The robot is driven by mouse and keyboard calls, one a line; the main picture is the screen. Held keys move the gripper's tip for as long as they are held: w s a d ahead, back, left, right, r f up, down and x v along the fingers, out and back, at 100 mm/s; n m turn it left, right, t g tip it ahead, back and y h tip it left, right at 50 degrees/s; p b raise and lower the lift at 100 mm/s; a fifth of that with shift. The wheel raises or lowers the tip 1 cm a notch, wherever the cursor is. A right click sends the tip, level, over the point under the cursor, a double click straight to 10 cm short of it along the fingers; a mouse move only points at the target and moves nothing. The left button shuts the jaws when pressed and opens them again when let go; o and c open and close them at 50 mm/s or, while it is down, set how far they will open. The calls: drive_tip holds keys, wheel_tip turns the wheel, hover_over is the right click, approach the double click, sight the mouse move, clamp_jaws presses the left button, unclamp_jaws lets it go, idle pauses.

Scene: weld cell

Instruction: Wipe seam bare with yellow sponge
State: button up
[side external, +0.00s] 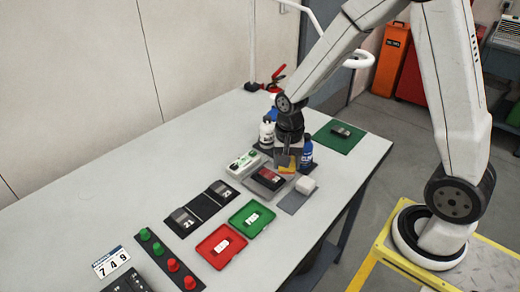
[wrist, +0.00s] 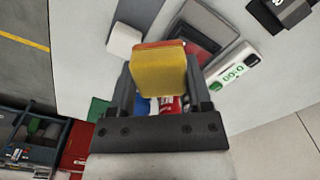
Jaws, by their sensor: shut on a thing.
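My gripper (side external: 290,158) points down over the right part of the table and is shut on the yellow sponge (wrist: 158,74). The wrist view shows the sponge between both fingers, with a thin red-orange layer along its far edge. In the side view the sponge (side external: 287,166) is a small yellow-orange patch below the fingers. A dark workpiece with a reddish face (side external: 269,179) lies just in front of and below the sponge. The wrist view shows its dark upper surface (wrist: 195,38) partly behind the sponge. I cannot make out the seam, or whether the sponge touches the workpiece.
A white block (side external: 305,185) sits right of the workpiece; a white device with green display (side external: 243,164) sits left. Bottles, one white (side external: 267,134) and one blue (side external: 306,153), stand close to the gripper. Green (side external: 252,219) and red trays (side external: 221,246) lie in front. The table's back left is clear.

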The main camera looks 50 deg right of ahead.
drive_tip(key=w+n, duration=0.1)
drive_tip(key=n, duration=0.1)
drive_tip(key=w+d+n, duration=0.1)
drive_tip(key=n, duration=0.2)
drive_tip(key=shift+w, duration=0.1)
drive_tip(key=n, duration=0.1)
drive_tip(key=w+n, duration=0.1)
drive_tip(key=n, duration=0.1)
drive_tip(key=w+d+n, duration=0.1)
drive_tip(key=n, duration=0.1)
drive_tip(key=shift+f, duration=0.1)
